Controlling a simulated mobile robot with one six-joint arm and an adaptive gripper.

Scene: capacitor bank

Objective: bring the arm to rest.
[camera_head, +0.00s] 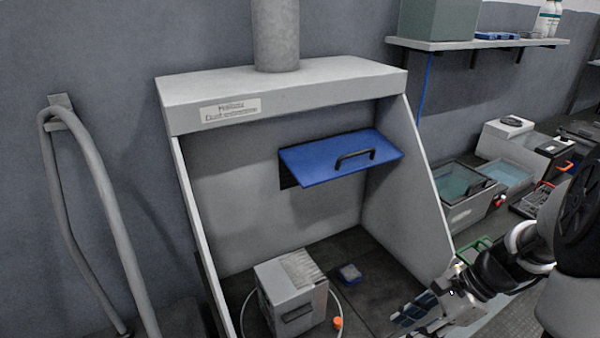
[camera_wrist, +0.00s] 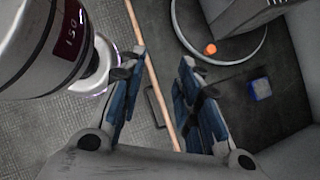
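My gripper (camera_wrist: 165,85) shows in the wrist view with its two blue-padded fingers apart and nothing between them. In the head view my gripper (camera_head: 408,318) is at the lower right, by the front right edge of a grey fume hood (camera_head: 285,82). The hood's blue flap (camera_head: 335,160) with a dark handle stands out from the back wall, tilted. The wrist view looks down past the fingers at the hood's front edge and the floor.
Liquid baths (camera_head: 462,182) stand to the right. A grey hose (camera_head: 95,195) hangs on the left wall.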

